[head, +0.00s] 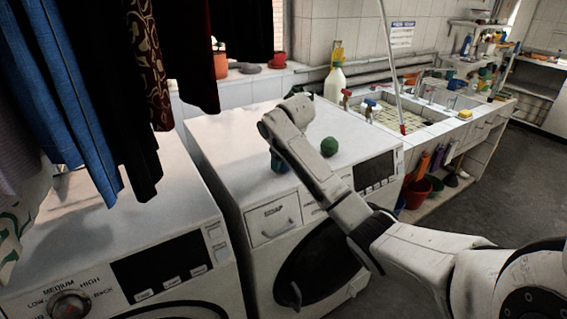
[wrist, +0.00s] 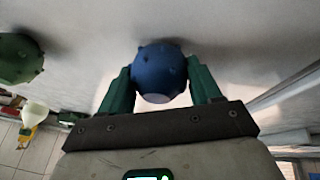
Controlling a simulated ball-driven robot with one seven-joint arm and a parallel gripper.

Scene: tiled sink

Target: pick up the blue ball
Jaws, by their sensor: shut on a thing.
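The blue ball (wrist: 160,72) is knobbly and sits between the two green fingers of my gripper (wrist: 161,88) in the wrist view. The fingers touch it on both sides. In the head view a small part of the blue ball (head: 279,163) shows below the end of my arm, at the top of the right washing machine (head: 230,150). I cannot tell whether the ball rests on the machine or is just above it.
A green knobbly ball (head: 329,147) lies on the same machine, to the right of my gripper; it also shows in the wrist view (wrist: 16,58). Dark clothes hang at the left. A tiled sink (head: 395,122) stands behind, with a bottle (head: 335,82) near it.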

